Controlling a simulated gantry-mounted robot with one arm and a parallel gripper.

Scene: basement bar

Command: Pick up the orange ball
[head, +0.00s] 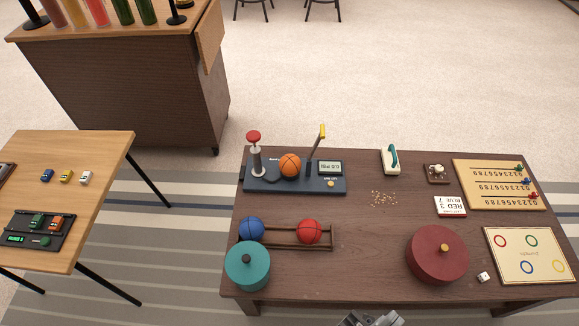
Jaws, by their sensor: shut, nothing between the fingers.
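The orange ball (290,165), with dark seam lines like a small basketball, rests on a dark base (262,183) near the back left of the brown table. It sits between a red-topped post (254,153) on the left and a small display on the right. My gripper (372,320) shows only in part at the bottom edge of the head view, in front of the table and well apart from the ball. It is shut, with nothing seen in it.
A wooden rack (275,245) holds a blue ball (251,229) and a red ball (309,231). A teal round box (248,266) and a dark red round box (437,254) stand near the front. A yellow-tipped lever (317,146) rises right of the orange ball. The table's middle is mostly clear.

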